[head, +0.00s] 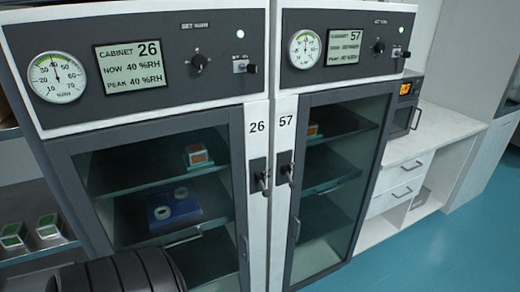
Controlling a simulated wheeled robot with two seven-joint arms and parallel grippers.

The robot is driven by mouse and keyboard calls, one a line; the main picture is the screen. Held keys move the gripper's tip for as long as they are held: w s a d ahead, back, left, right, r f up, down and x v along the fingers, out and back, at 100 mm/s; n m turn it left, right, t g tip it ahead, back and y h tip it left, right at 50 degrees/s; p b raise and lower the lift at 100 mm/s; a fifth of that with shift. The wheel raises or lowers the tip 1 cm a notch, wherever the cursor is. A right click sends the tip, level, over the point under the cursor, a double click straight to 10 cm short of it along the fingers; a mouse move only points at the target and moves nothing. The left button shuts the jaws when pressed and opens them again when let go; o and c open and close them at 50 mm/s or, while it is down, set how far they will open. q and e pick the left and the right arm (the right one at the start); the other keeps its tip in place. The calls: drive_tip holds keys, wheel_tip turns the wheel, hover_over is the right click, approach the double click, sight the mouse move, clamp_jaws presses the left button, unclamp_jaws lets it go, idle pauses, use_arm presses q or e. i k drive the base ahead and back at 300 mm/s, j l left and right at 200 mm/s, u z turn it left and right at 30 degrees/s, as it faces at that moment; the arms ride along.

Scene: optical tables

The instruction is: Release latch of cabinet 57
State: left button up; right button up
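Cabinet 57 (340,92) is the right one of two dry cabinets. Its glass door (335,185) looks closed. Its latch (287,172) is a small dark plate with a metal lever, on the white strip below the number 57. The lever points downward; whether it is fastened is too small to tell. Its panel display (345,46) reads cabinet 57, now 40 %RH, and a green lamp (401,30) is lit. Neither gripper is in view.
Cabinet 26 (165,110) stands directly left, with its own latch (261,178) close beside that of 57 and a closed-looking glass door. A white counter (425,135) with drawers stands to the right. The teal floor (440,250) at lower right is clear.

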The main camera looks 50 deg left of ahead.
sight(292, 184)
drive_tip(key=u, duration=1.35)
